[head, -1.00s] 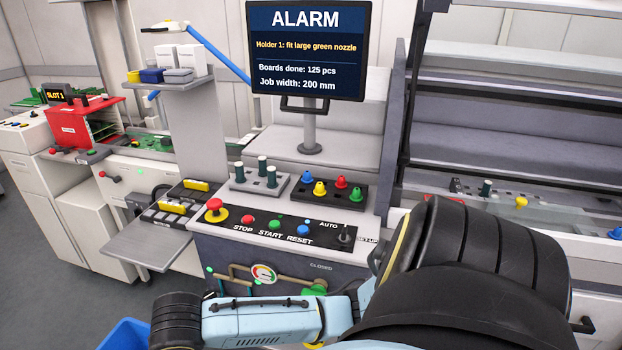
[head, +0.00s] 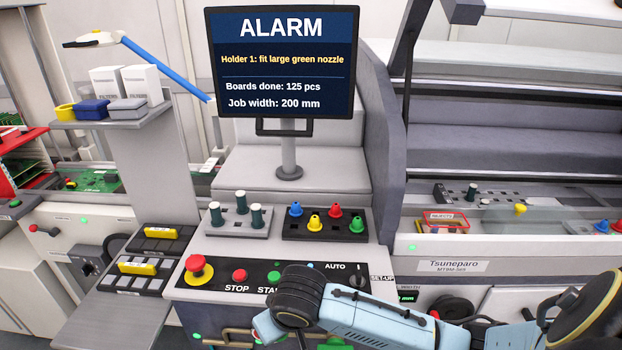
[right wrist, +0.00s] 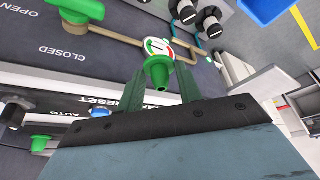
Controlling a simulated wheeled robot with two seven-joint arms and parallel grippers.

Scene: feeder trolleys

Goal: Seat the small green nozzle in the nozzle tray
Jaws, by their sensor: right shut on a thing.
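My right gripper (right wrist: 157,88) is shut on a green nozzle (right wrist: 158,70), which sits between its two dark green fingers in the right wrist view. In the head view my right arm reaches in low from the right, in front of the control panel, and its fingers and the nozzle cannot be made out. The dark nozzle tray (head: 300,236) stands on the console behind the buttons. It holds a blue nozzle (head: 295,209), a yellow nozzle (head: 314,223), a red nozzle (head: 336,210) and a green nozzle (head: 357,225). My left gripper is not in view.
A grey block (head: 228,231) with three dark green pegs stands left of the tray. The red emergency button (head: 199,267) and control panel lie in front. The alarm screen (head: 283,60) stands behind. A machine bay with a red reject bin (head: 443,221) is at right.

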